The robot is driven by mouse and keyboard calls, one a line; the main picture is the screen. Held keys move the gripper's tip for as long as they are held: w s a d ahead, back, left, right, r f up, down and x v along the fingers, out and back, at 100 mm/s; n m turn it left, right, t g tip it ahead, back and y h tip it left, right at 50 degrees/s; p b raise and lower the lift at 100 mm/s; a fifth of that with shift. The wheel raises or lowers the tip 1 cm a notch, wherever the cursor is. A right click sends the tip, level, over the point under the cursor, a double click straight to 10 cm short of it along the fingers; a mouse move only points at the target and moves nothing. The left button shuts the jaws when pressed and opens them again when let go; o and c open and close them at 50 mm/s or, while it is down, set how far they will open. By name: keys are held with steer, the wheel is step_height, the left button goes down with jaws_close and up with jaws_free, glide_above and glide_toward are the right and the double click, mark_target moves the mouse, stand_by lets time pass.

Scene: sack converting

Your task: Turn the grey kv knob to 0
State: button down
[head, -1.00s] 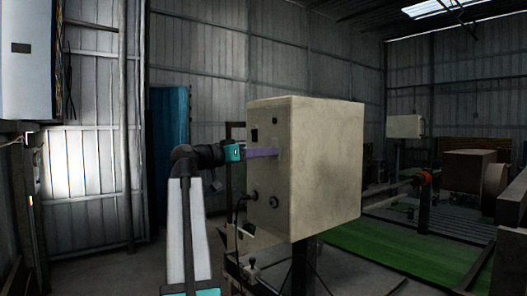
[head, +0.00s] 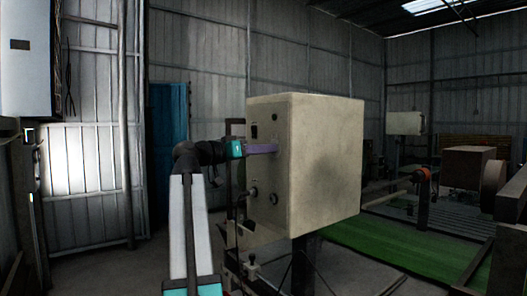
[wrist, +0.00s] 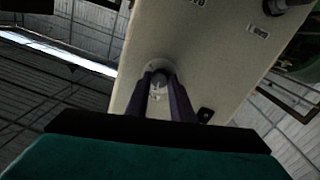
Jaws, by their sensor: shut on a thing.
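The grey knob (wrist: 159,82) sits on the face of a beige control box (head: 325,165). My gripper (wrist: 160,77) is shut on the knob, with one purple finger on each side of it. In the head view, my gripper (head: 276,148) reaches the left face of the box from the left, and its fingers hide the knob. The wrist view shows a pale round plate behind the knob. Its pointer and the scale marks are too dark and small to read.
Two lower fittings (head: 273,198) are on the same box face. The wrist view shows a black knob (wrist: 284,5), a label (wrist: 258,31) and a small black part (wrist: 204,114) on the panel. A green strip (head: 385,250) lies on the right. Open floor is at left.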

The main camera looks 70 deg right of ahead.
steer(key=shift+n, duration=0.4)
steer(key=shift+r+n+t+h+p, duration=0.2)
steer(key=shift+n+p, duration=2.1)
steer(key=shift+n, duration=3.65)
steer(key=shift+f+n+t+h+p, duration=0.1)
steer(key=shift+n+t+h+p, duration=0.2)
steer(key=shift+n+p, duration=3.8)
steer(key=n+b, duration=0.3)
steer(key=n, duration=0.1)
steer(key=shift+b, duration=0.35)
steer(key=c, duration=1.5)
jaws_free()
steer(key=shift+c, duration=0.2)
